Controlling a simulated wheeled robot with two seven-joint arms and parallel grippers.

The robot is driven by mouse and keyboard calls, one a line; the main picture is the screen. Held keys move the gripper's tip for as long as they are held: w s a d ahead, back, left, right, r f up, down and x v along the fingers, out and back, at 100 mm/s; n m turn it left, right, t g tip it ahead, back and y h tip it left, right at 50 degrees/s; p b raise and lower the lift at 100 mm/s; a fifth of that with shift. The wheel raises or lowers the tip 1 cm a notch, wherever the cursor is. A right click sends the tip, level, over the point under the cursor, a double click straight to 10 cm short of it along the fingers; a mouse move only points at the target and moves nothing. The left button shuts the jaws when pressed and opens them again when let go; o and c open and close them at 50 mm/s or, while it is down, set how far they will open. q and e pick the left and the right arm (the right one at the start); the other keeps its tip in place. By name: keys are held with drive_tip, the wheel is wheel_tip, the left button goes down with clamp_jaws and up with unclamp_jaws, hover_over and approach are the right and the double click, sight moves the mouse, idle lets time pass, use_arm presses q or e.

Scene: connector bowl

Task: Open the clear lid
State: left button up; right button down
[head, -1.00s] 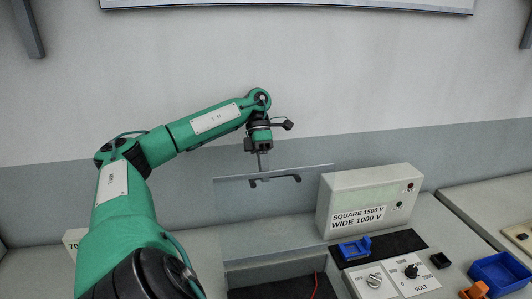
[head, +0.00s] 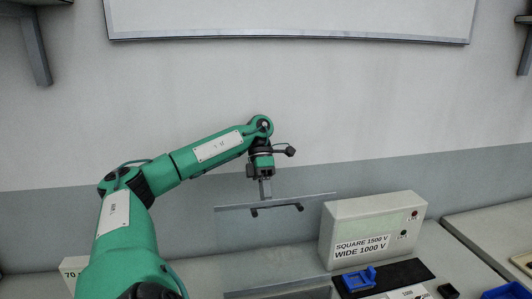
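The clear lid (head: 275,240) stands raised, close to upright, in the middle of the head view. Its dark handle (head: 277,209) is near the top edge. My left gripper (head: 266,194) points down at this top edge, just above and left of the handle's middle. Its fingers overlap in this view, so I cannot tell whether they are open or shut, or whether they touch the lid. The lower part of the lid is near the bottom edge of the picture. My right gripper is not in view.
A grey meter box (head: 372,230) labelled "SQUARE 1500 V WIDE 1000 V" stands right of the lid. A blue part (head: 358,279) lies on a dark mat before it. A blue bin (head: 507,292) is at the lower right. The wall behind is clear up to the white board.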

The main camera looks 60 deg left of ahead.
use_arm(q)
wheel_tip(320, 180, up, 19)
drive_tip(key=p, duration=1.4)
drive_tip(key=shift+f, duration=0.2)
